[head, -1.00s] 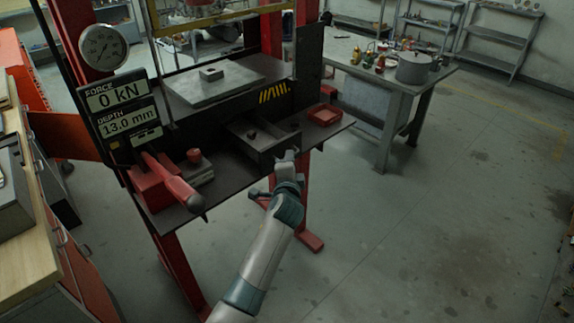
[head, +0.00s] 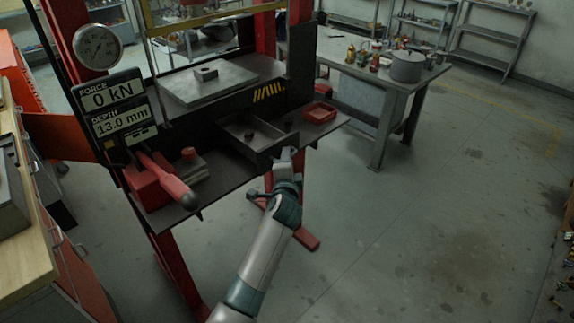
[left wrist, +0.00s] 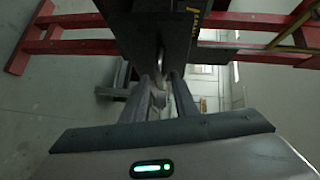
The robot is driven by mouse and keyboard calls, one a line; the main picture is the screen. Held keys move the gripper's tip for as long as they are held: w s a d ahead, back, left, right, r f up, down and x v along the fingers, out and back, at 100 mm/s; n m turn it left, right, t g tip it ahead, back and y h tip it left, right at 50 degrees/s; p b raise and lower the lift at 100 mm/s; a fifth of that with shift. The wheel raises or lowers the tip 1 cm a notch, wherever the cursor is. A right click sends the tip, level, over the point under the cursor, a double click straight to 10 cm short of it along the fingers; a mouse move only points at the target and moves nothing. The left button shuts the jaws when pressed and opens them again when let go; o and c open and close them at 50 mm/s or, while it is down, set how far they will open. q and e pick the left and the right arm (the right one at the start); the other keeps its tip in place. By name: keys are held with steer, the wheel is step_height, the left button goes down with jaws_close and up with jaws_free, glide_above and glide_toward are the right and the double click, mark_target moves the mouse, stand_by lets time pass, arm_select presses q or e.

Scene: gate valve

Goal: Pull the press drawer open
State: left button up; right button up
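The press drawer (head: 267,146) is a dark, open-topped box. It stands partly out under the press table, with a small dark object inside. My left gripper (head: 286,156) reaches its front from below. In the left wrist view, the two fingers of my left gripper (left wrist: 162,84) stand either side of the rounded drawer handle (left wrist: 160,52) and seem closed on it; the exact contact is hard to see. The handle is mostly hidden by the gripper in the head view. My right gripper is not in view.
The press shelf carries a red-handled pump (head: 165,180) to the left and a red tray (head: 319,112) to the right of the drawer. A workbench (head: 392,85) with a pot (head: 407,67) stands behind right. The floor in front is clear.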

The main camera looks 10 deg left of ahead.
arm_select(q)
steer(key=shift+s, duration=0.1)
steer(key=s+d+r+b, duration=0.1)
steer(key=s+b, duration=0.1)
steer(key=s, duration=0.6)
steer(key=s+d+r+b, duration=0.1)
steer(key=s+b, duration=0.1)
steer(key=s, duration=0.7)
steer(key=shift+r, duration=0.25)
steer(key=shift+d, duration=0.1)
